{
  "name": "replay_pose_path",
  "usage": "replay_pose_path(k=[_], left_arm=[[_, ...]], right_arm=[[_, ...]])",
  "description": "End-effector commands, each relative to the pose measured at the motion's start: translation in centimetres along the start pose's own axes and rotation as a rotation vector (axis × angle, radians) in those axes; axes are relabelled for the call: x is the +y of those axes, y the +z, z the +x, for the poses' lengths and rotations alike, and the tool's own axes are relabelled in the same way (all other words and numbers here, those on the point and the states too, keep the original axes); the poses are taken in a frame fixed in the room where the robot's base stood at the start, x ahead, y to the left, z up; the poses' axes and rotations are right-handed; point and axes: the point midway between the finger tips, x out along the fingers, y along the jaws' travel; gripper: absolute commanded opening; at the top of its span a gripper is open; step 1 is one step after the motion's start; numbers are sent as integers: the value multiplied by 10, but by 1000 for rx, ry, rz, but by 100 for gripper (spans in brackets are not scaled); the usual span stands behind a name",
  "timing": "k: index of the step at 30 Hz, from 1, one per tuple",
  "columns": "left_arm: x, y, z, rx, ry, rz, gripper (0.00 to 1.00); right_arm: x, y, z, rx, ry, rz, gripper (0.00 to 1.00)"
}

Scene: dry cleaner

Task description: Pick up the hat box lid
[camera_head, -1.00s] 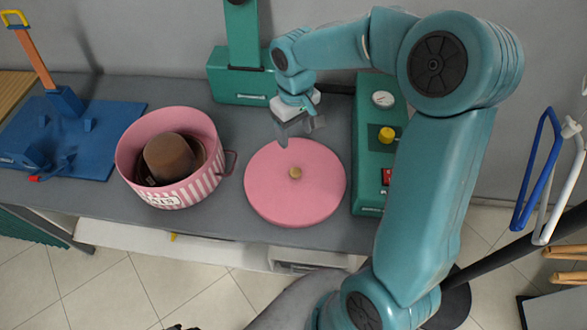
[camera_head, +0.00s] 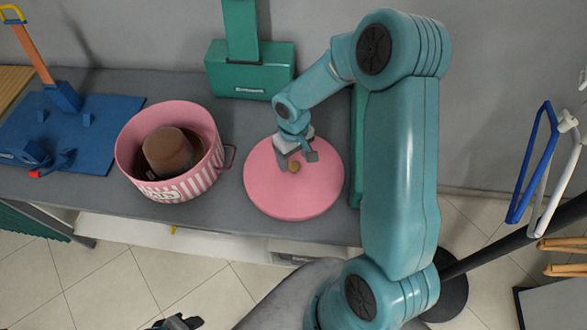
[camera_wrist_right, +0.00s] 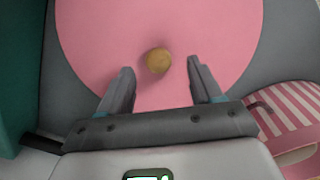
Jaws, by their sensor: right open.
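The hat box lid (camera_head: 300,203) is a round pink disc lying flat on the grey counter, with a small tan knob (camera_head: 294,167) at its middle. My right gripper (camera_head: 298,161) is open above the lid, its fingers close to the knob. In the right wrist view the pink lid (camera_wrist_right: 90,35) fills the upper middle. The knob (camera_wrist_right: 158,60) shows between the tips of the open right gripper (camera_wrist_right: 160,67), with a gap on each side. I cannot tell how high the fingertips are above the lid.
A pink striped hat box (camera_head: 190,186) holding a brown hat (camera_head: 168,152) stands left of the lid. A green machine (camera_head: 250,72) stands behind, and another, mostly hidden by my arm, stands to the right. A blue board (camera_head: 85,130) lies at the far left.

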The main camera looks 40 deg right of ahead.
Motion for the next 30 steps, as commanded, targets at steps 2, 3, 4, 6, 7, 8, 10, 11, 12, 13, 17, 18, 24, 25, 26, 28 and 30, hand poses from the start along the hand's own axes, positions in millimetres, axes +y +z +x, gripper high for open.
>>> replay_pose_path(k=[2, 3, 4, 6, 7, 8, 10, 11, 12, 13, 17, 18, 24, 25, 26, 28, 30], left_arm=[[2, 0, -5, 0, 0, 0, 35], [2, 0, -4, 0, 0, 0, 35], [2, 0, -5, 0, 0, 0, 35], [2, 0, -5, 0, 0, 0, 35], [2, 0, -5, 0, 0, 0, 35], [2, 0, -5, 0, 0, 0, 35], [2, 0, -5, 0, 0, 0, 35], [2, 0, -4, 0, 0, 0, 35], [2, 0, -4, 0, 0, 0, 35], [2, 0, -4, 0, 0, 0, 35], [2, 0, -4, 0, 0, 0, 35], [2, 0, -4, 0, 0, 0, 35], [2, 0, -4, 0, 0, 0, 35], [2, 0, -4, 0, 0, 0, 35], [2, 0, -4, 0, 0, 0, 35], [2, 0, -4, 0, 0, 0, 35], [2, 0, -4, 0, 0, 0, 35]], right_arm=[[0, 0, 13, -5, -1, -1, 65], [1, -1, 19, -3, -1, 1, 65], [1, -1, 22, -3, 0, 0, 65], [1, -2, 28, 0, -1, 2, 65], [2, -2, 29, 0, 0, 2, 65], [2, -2, 30, 0, 0, 2, 65], [2, -2, 30, 1, 0, 1, 65], [2, -2, 30, 1, 0, 1, 65], [1, -2, 30, 1, 0, 1, 65], [1, -2, 30, 1, 0, 1, 65], [1, -2, 30, 1, 0, 1, 29], [1, -2, 30, 1, 0, 1, 16], [1, -2, 30, 1, 0, 1, 3], [1, -2, 30, 1, 0, 1, 3], [1, -2, 30, 1, 0, 1, 3], [1, -2, 29, 1, 0, 1, 3], [1, -2, 26, 2, 1, 1, 3]])
